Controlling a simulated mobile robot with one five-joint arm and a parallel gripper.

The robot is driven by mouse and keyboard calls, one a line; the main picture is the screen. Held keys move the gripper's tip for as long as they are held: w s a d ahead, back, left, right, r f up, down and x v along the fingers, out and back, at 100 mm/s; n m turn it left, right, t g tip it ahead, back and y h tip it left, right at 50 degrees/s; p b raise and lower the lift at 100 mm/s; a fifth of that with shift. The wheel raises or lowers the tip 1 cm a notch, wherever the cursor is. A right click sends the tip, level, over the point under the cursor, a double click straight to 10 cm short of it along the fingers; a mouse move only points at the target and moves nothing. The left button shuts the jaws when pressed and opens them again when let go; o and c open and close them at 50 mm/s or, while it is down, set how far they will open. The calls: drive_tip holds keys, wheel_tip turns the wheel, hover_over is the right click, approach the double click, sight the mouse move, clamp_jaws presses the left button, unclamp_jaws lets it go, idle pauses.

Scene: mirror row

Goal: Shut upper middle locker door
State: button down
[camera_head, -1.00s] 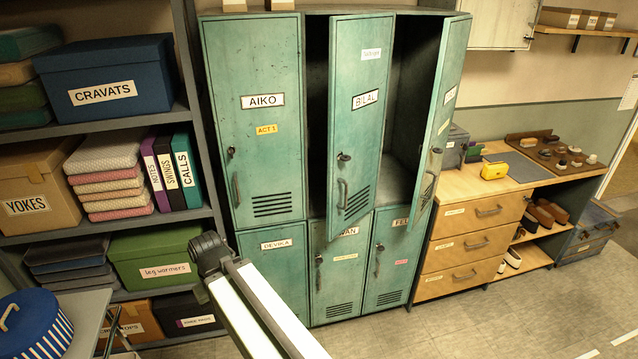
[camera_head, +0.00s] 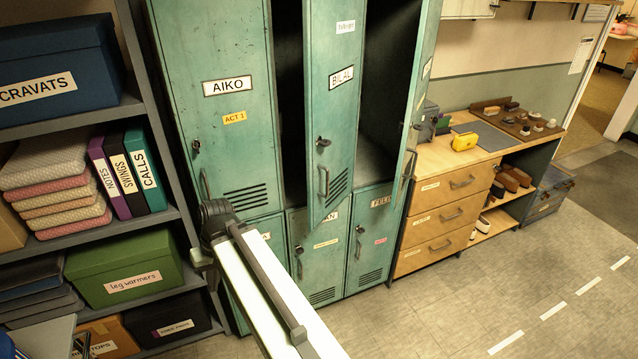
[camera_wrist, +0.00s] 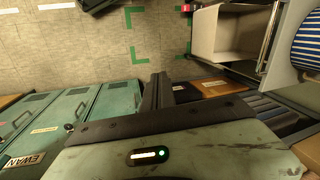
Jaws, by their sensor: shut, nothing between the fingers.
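The upper middle locker door (camera_head: 333,110) is green, labelled BILAL, and stands ajar, with a dark gap along its left side. Its handle (camera_head: 324,181) and lock are on the left part of its face. My gripper (camera_wrist: 157,88) shows in the wrist view as dark fingers held together, with nothing between them. In the head view my arm reaches up in front of the lower left locker, left of and below the BILAL door and apart from it. The fingers are mostly hidden there behind the arm's end.
The upper right door (camera_head: 420,90) stands wide open, right of the BILAL door. The AIKO door (camera_head: 222,100) is shut. A shelf of boxes (camera_head: 122,268) is close on the left. A wooden drawer unit (camera_head: 440,220) stands right. Floor (camera_head: 560,270) at the right is clear.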

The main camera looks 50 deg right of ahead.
drive_tip(key=d+m+t+y+b, duration=0.2)
drive_tip(key=d+m+t+y, duration=0.15)
drive_tip(key=d, duration=0.75)
drive_tip(key=m+t+h+b, duration=0.45)
drive_tip(key=m+t, duration=0.55)
drive_tip(key=t, duration=0.4)
approach(313, 176)
drive_tip(key=shift+g+y, duration=0.25)
drive_tip(key=shift+y, duration=0.25)
drive_tip(key=w, duration=0.7)
drive_tip(key=shift+r, duration=0.15)
drive_tip(key=shift+a, duration=0.15)
